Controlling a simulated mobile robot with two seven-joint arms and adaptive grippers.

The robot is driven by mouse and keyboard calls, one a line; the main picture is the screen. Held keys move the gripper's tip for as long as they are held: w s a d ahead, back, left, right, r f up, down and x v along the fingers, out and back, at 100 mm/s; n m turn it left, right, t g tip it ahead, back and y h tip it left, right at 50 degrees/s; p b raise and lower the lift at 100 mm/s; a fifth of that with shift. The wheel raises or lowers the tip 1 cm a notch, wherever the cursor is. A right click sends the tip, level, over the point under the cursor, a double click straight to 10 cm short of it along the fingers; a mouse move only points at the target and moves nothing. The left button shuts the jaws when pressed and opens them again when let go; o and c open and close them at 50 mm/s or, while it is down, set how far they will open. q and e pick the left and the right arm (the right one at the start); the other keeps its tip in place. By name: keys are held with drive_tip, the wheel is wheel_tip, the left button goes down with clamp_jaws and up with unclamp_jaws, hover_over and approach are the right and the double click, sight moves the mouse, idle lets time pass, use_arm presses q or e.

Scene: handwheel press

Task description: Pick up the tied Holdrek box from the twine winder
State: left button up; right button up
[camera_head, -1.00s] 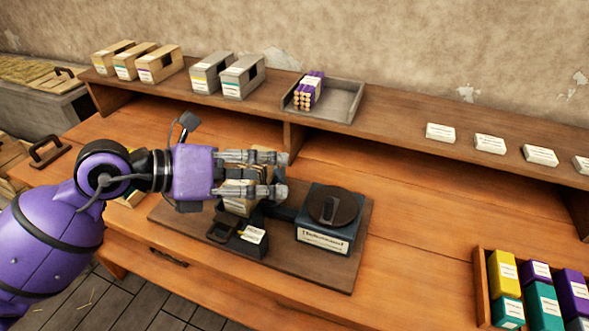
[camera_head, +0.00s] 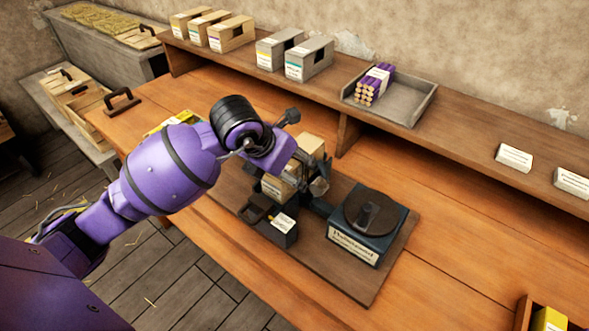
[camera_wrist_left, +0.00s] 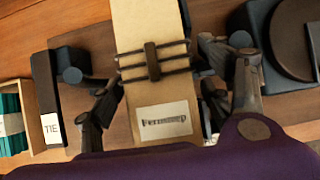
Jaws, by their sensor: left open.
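The tied box (camera_head: 280,188) is tan cardboard and sits in the dark twine winder (camera_head: 255,213) on the brown board. In the left wrist view, dark twine crosses the tied box (camera_wrist_left: 152,88) in several strands with a knot-like bar. Its white label looks like "Fernstep" rather than Holdrek, but the print is blurred. In the wrist view, the left gripper (camera_wrist_left: 162,80) has one finger on each side of the box; contact is not clear. My right gripper is not in view.
A teal unit with a dark round top (camera_head: 367,228) stands close to the box's right. A block labelled "TIE" (camera_wrist_left: 50,125) is beside the box. Cartons and a grey tray (camera_head: 405,105) of purple sticks stand on the raised shelf (camera_head: 455,125).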

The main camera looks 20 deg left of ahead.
use_arm(q)
drive_tip(key=shift+x, duration=0.9)
drive_tip(key=shift+c, duration=0.4)
drive_tip(key=c, duration=1.1)
drive_tip(key=shift+c, duration=0.5)
drive_tip(key=shift+w+r, duration=0.1)
drive_tip(key=shift+r, duration=0.05)
